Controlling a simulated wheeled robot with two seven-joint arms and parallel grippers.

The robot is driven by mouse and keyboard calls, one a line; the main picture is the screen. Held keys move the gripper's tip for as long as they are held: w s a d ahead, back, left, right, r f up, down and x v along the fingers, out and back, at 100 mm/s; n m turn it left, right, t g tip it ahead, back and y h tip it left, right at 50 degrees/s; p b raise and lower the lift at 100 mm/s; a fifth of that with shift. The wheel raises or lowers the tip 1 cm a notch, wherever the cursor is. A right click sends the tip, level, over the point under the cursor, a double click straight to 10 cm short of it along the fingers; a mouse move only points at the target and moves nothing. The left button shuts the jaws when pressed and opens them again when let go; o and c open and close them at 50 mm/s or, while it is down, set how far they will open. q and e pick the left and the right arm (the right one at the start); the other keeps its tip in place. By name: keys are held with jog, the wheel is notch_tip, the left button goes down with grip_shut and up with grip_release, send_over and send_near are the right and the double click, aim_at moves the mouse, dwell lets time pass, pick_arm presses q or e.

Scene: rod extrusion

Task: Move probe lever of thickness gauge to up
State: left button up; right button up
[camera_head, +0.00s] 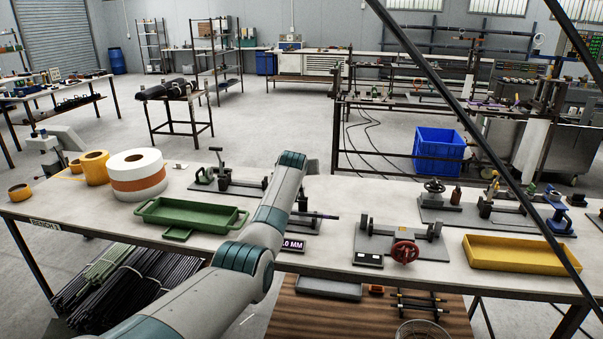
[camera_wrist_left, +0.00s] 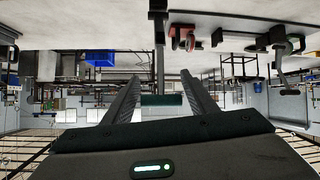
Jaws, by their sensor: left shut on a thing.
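The thickness gauge (camera_head: 314,224) stands on the bench in the head view, partly hidden behind my left arm. Its small display (camera_head: 292,245) shows purple, with digits ending in "0 MM". In the left wrist view, which looks upside down, a dark bar appears to be the probe lever (camera_wrist_left: 158,55), with a wide green grip (camera_wrist_left: 160,99) at its end. My left gripper (camera_wrist_left: 160,80) has a finger on each side of this grip and is shut on it. The lever's angle cannot be told. My right gripper is in neither view.
A green tray (camera_head: 190,214) and tape rolls (camera_head: 138,172) are left of my arm. A fixture with a red handwheel (camera_head: 404,251) and a yellow tray (camera_head: 515,254) stand to the right.

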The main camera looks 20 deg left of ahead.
pick_arm(q)
jog(key=shift+w+a+g, duration=0.2)
jog(key=shift+w+g, duration=0.2)
dwell(1.5)
jog(key=o, duration=1.5)
jog(key=shift+a, duration=0.1)
jog(key=shift+c, duration=0.2)
jog(key=shift+d+r, duration=0.15)
jog(key=shift+d, duration=0.05)
jog(key=shift+s, duration=0.15)
jog(key=shift+v, duration=1.15)
jog(key=b+v, duration=0.4)
jog(key=v, duration=1)
jog(key=shift+s+a+r+b, duration=0.3)
